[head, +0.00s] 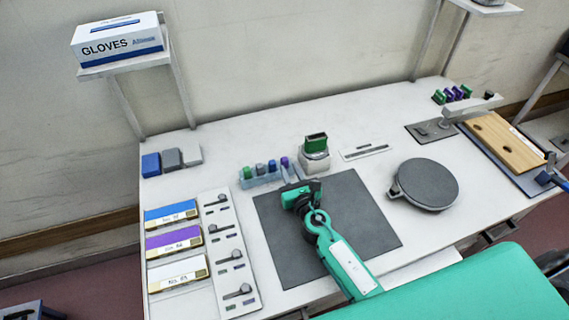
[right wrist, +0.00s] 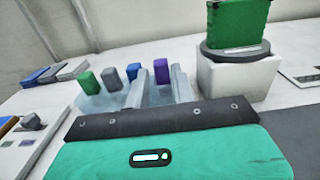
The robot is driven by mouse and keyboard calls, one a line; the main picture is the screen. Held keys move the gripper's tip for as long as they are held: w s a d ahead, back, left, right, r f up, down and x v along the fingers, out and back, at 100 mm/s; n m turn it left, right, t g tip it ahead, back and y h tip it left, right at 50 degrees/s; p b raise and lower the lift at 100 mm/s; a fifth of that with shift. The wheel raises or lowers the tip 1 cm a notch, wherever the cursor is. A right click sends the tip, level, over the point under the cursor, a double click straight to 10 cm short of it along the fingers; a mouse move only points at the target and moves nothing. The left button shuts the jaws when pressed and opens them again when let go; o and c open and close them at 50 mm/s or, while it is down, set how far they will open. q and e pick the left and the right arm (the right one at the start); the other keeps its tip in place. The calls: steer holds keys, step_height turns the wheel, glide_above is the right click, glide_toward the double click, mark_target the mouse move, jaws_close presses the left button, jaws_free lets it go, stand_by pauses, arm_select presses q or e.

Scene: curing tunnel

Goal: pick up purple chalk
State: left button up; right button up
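The purple chalk (head: 284,162) stands upright at the right end of a pale blue rack (head: 262,180). A green, a grey and a blue chalk stand to its left. In the right wrist view the purple chalk (right wrist: 162,66) shows between the two pale fingers of my right gripper (right wrist: 162,88), with the fingers apart. Its lower part is at the rack, and I cannot tell how far the fingers reach around it. In the head view my right gripper (head: 291,174) is just in front of the rack's right end. My left gripper is not in view.
A white block with a green piece (head: 315,143) stands close right of the rack. A dark mat (head: 370,222) lies under my right arm. A round grey plate (head: 427,185) is to the right. Coloured boxes (head: 174,241) lie at the left.

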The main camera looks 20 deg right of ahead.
mark_target(286, 161)
steer(key=shift+w+a, duration=0.1)
steer(key=shift+w, duration=3.55)
steer(key=shift+c, duration=0.5)
jaws_close()
